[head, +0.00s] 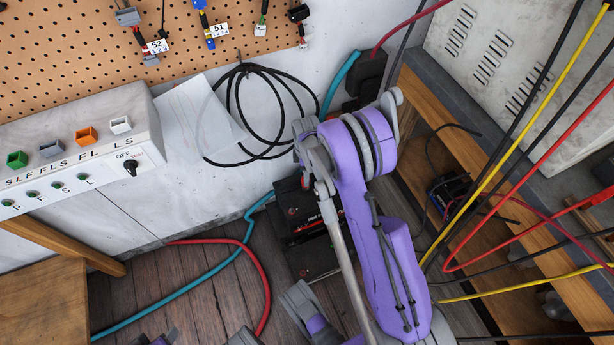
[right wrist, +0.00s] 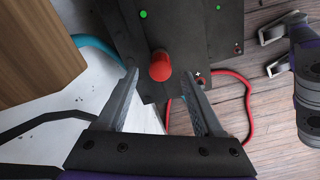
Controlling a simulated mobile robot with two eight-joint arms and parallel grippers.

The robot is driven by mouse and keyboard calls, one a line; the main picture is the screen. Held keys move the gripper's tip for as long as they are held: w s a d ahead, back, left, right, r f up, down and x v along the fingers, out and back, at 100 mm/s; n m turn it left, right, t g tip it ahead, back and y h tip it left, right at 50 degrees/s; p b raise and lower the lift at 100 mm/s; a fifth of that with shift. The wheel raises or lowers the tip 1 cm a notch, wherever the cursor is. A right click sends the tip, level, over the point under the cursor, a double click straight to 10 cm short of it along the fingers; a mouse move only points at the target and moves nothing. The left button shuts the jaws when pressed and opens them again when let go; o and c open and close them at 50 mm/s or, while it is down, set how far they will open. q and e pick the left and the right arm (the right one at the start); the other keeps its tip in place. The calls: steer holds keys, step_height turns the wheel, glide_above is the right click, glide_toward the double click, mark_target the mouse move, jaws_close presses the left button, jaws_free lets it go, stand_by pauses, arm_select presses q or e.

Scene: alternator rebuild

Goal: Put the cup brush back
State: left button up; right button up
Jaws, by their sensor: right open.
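I cannot make out a cup brush in either view. My right gripper (right wrist: 160,88) is open, with its two grey fingers apart and nothing gripped between them. Beyond the fingertips, in the right wrist view, a red knob (right wrist: 160,66) stands up from a black box (right wrist: 195,35). The knob lines up with the gap between the fingers; I cannot tell its distance. In the head view my purple arm hides the right gripper.
A black battery-like box (head: 310,255) stands on the floor behind my arm, near red (head: 262,290) and teal (head: 190,285) cables. A pegboard (head: 60,50) with hung parts and a switch panel (head: 90,140) are at left. A wooden bench (head: 450,140) and several hanging cables crowd the right.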

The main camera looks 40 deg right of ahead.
step_height(320, 180, up, 8)
steer(key=p, duration=0.2)
steer(key=s+a+r+m+t, duration=0.1)
steer(key=s+a+r+m, duration=0.15)
steer(key=a+r, duration=0.3)
steer(key=s+a+r+m+t, duration=0.1)
steer(key=s+a+r+m, duration=0.1)
steer(key=s+a+r, duration=0.4)
steer(key=s+a+r+m+t, duration=0.1)
steer(key=s+a+r+m, duration=0.1)
steer(key=s+a, duration=0.2)
steer(key=s+a+r+m+t, duration=0.1)
steer(key=s+a+m, duration=0.2)
steer(key=s, duration=0.6)
steer(key=shift+a+r, duration=0.4)
steer(key=shift+a, duration=0.3)
steer(key=shift+m, duration=0.25)
steer(key=shift+c, duration=1.2)
steer(key=shift+s+d, duration=0.1)
steer(key=shift+d, duration=0.05)
steer(key=shift+c, duration=0.2)
